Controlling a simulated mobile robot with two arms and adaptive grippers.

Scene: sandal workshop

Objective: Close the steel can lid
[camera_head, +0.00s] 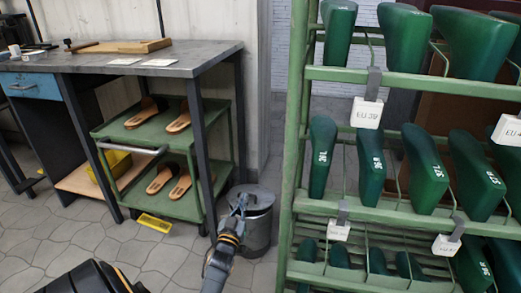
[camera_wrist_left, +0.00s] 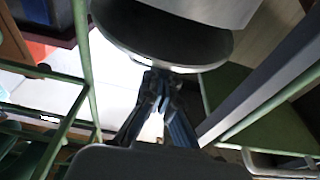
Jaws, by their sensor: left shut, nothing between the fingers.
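The steel can (camera_head: 259,232) is a grey cylinder standing on the floor between the bench and the green rack. Its round lid (camera_head: 262,195) appears to lie flat, or nearly so, across the top; I cannot tell whether it is fully seated. My left gripper (camera_head: 239,203) is shut and empty at the can's near left side, by the rim, covering part of it. In the left wrist view, the lid (camera_wrist_left: 150,32) is a dark disc with a pale edge just beyond the left fingertips (camera_wrist_left: 158,78). Contact is unclear. My right gripper is out of view.
The green rack (camera_head: 295,150) with several green shoe lasts (camera_head: 427,170) stands close on the right. A green trolley (camera_head: 160,125) with sandals and a grey-topped bench (camera_head: 190,60) stand left of the can. Tiled floor (camera_head: 75,240) is open in front.

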